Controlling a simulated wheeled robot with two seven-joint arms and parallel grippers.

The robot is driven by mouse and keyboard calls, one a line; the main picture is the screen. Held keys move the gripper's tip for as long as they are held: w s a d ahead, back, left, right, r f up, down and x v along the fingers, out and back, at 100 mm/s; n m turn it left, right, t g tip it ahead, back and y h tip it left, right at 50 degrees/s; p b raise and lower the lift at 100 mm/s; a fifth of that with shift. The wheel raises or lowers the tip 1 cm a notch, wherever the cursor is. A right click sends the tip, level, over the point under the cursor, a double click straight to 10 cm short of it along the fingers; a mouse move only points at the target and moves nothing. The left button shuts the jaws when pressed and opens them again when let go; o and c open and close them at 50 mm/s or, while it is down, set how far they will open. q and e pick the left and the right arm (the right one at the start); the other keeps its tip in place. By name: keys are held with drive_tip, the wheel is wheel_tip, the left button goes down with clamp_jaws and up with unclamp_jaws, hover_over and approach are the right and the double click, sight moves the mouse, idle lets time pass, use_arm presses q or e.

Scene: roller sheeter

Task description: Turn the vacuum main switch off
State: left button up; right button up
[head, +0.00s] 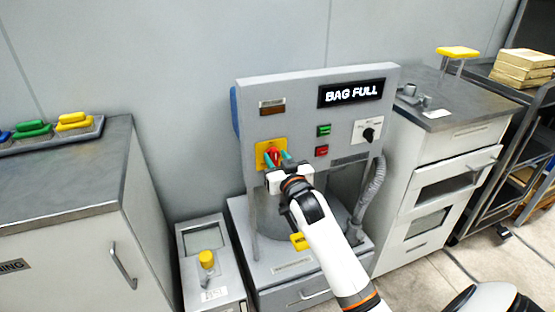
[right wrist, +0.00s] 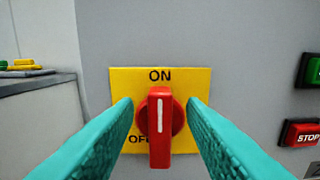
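The vacuum main switch is a red rotary handle (head: 273,154) on a yellow plate (head: 262,147), at the left of the grey machine's front panel. In the right wrist view the red handle (right wrist: 160,128) stands upright, its white line vertical below the word ON. The word OFF is at the plate's lower left, partly hidden by a finger. My right gripper (head: 276,158) is open, with one teal finger on each side of the handle. A gap shows between the handle and each finger. My left gripper is not in view.
The panel has a display reading BAG FULL (head: 351,93), a green button (head: 323,130), a red STOP button (right wrist: 302,132) and a black knob (head: 369,133). A grey hose (head: 375,187) hangs at the right. Cabinets stand on both sides.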

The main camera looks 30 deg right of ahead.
clamp_jaws()
